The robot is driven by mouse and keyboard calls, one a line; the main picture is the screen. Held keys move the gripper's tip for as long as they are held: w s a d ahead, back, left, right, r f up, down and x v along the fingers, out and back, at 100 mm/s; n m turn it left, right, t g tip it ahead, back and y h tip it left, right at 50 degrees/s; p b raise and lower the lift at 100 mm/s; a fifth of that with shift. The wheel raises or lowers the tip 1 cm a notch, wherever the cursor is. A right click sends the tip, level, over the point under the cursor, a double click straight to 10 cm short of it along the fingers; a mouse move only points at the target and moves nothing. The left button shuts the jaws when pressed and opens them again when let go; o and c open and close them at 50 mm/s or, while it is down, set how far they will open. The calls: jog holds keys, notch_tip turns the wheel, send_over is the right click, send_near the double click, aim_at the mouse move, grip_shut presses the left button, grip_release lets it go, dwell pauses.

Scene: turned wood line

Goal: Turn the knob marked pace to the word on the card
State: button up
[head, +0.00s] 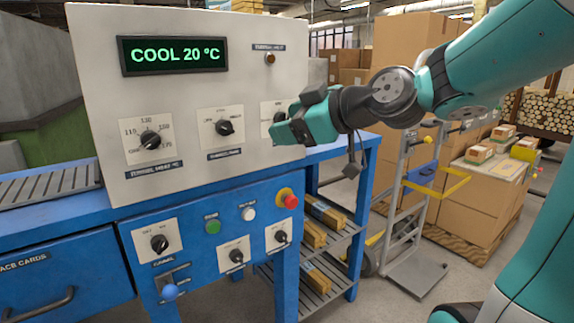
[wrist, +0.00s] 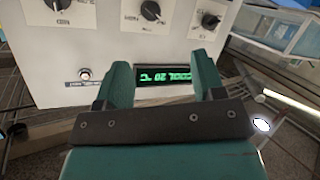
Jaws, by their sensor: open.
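My gripper (head: 278,132) is in front of the right side of the white panel (head: 90,80) and partly covers the right-hand dial. In the wrist view, which is upside down, my gripper (wrist: 160,62) is open with nothing between its fingers. Black knobs show on the white panel: left (head: 150,140), middle (head: 224,127) and right (wrist: 57,5). The blue panel below has knobs at left (head: 159,243), centre (head: 236,256) and right (head: 281,237). I cannot read which is marked pace. No card word is legible; a drawer (head: 60,275) at lower left reads "ACE CARDS", cut by the frame edge.
A display (head: 172,55) reads "COOL 20 °C". Below are green (head: 212,227) and white (head: 249,214) buttons, a red stop button (head: 290,201) and a blue-knobbed lever (head: 169,291). A hand truck (head: 420,275) and cartons stand at right.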

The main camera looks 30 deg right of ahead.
jog(key=d+f+t+h+b, duration=0.4)
jog(key=d+b, duration=0.3)
jog(key=d, duration=0.3)
jog(key=p, duration=0.2)
send_near(283, 119)
jog(key=w, duration=0.9)
jog(key=shift+w+a+f, duration=0.1)
jog(key=shift+w+f, duration=0.1)
jog(key=c, duration=0.9)
jog(key=shift+d, duration=0.2)
jog(key=shift+a, duration=0.1)
